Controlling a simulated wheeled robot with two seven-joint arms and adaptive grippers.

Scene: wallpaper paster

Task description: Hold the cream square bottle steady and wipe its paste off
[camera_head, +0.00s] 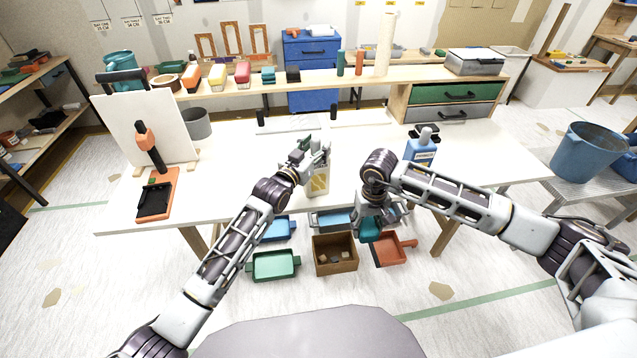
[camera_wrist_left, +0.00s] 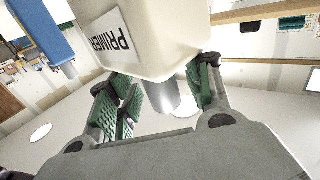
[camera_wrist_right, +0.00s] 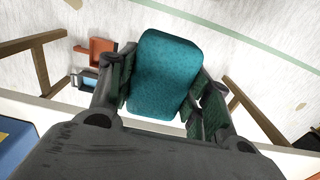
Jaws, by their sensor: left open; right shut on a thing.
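The cream square bottle (camera_head: 318,187) stands on the white table with a yellowish patch on its front; I cannot tell whether that is paste. In the left wrist view its cream body (camera_wrist_left: 160,40) carries a PRIMER label, and its grey neck lies between my fingers. My left gripper (camera_wrist_left: 163,92) is open around this neck; in the head view the gripper (camera_head: 314,152) partly covers the bottle's top. My right gripper (camera_wrist_right: 163,88) is shut on a teal sponge (camera_wrist_right: 166,65). In the head view the sponge (camera_head: 371,229) is in front of the table's near edge, right of the bottle.
A blue bottle (camera_head: 420,152) stands on the table (camera_head: 250,170) behind my right arm. A white board (camera_head: 150,127) and an orange tool (camera_head: 158,190) are at the left. Trays and a brown box (camera_head: 335,262) sit below the front edge. The table's middle left is clear.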

